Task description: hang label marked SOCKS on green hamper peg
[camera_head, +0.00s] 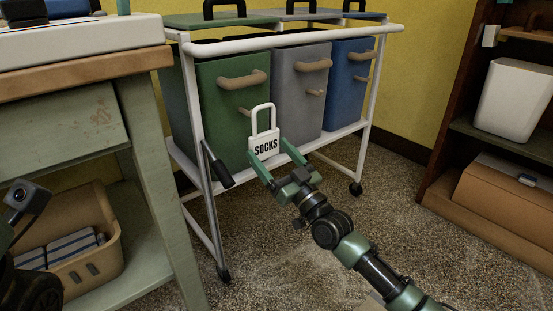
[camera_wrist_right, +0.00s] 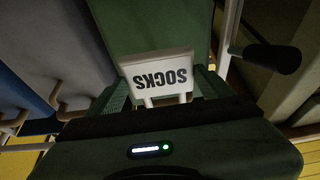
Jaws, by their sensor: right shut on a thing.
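The white label marked SOCKS (camera_head: 265,146) stands upright, its open loop at the top, in front of the green hamper (camera_head: 218,127). My right gripper (camera_head: 274,160) is shut on the label's lower body. The green hamper's small tan peg (camera_head: 243,112) sits below its handle (camera_head: 242,79), just left of the label's loop; I cannot tell the depth gap between them. In the right wrist view the label (camera_wrist_right: 160,76) appears upside down between the fingers, with the green hamper (camera_wrist_right: 150,25) beyond. My left gripper's fingers are out of view.
A grey hamper (camera_head: 298,95) and a blue hamper (camera_head: 347,85) stand beside the green one in a white wheeled frame (camera_head: 290,42). A black-gripped lever (camera_head: 218,167) juts out left of the label. A green table (camera_head: 150,150) is at left, a dark shelf (camera_head: 460,110) at right.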

